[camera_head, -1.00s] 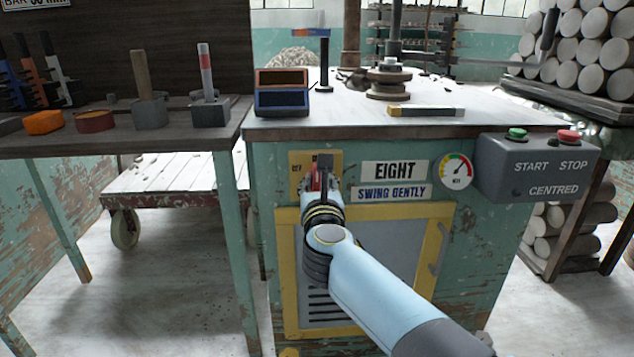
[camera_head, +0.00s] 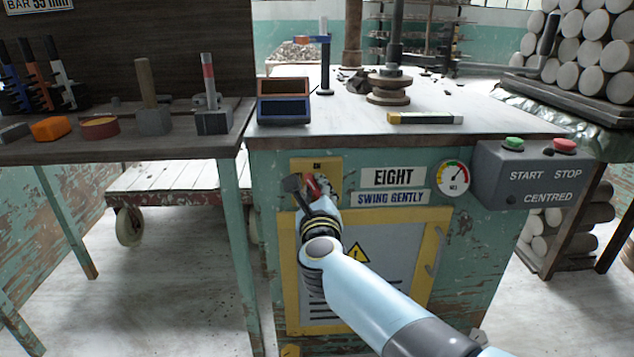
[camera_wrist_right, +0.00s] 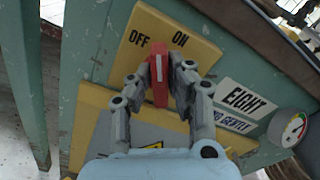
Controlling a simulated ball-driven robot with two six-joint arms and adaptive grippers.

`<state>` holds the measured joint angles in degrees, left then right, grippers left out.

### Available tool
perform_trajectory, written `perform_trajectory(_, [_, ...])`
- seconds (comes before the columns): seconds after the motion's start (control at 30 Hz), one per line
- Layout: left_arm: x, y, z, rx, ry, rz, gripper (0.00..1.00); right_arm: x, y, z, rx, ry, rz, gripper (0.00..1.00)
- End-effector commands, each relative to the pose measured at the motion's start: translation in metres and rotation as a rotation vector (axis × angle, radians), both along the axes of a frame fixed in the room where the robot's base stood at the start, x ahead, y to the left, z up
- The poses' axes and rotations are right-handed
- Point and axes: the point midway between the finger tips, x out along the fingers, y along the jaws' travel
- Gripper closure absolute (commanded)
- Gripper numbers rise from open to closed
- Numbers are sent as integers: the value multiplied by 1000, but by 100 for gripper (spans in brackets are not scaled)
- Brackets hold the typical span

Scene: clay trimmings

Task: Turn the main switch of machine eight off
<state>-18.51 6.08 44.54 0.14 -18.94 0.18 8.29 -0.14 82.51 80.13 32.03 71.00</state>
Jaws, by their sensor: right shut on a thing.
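Machine eight (camera_head: 470,225) is a worn green cabinet with an EIGHT sign (camera_head: 393,176). Its main switch has a yellow plate (camera_head: 331,163), also in the wrist view (camera_wrist_right: 204,47), marked OFF and ON. My right gripper (camera_head: 314,188) is shut on the red switch handle (camera_wrist_right: 157,82), its fingers (camera_wrist_right: 160,78) on either side. In the wrist view the handle's free end points between the two words, nearer OFF. In the head view ON shows, while the gripper hides OFF and most of the handle. My left gripper is not in view.
A grey START/STOP box (camera_head: 530,178) juts out at the cabinet's right. A round gauge (camera_head: 453,177) sits beside the sign. A yellow-framed door (camera_head: 437,235) is below the switch. A tool bench (camera_head: 120,150) stands left; a cart (camera_head: 175,180) is behind it.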

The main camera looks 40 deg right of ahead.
Motion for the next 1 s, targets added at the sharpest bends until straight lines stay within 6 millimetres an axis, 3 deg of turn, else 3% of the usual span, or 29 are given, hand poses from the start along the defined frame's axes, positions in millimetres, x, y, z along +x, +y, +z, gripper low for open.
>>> perform_trajectory(0.47, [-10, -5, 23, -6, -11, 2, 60, 2, 4, -1, -384, 238, 1, 100])
perform_trajectory(0.83, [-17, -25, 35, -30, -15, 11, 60, 3, 5, -5, -666, 411, 2, 100])
perform_trajectory(1.0, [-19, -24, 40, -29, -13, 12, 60, 3, 6, -7, -766, 472, 2, 100])
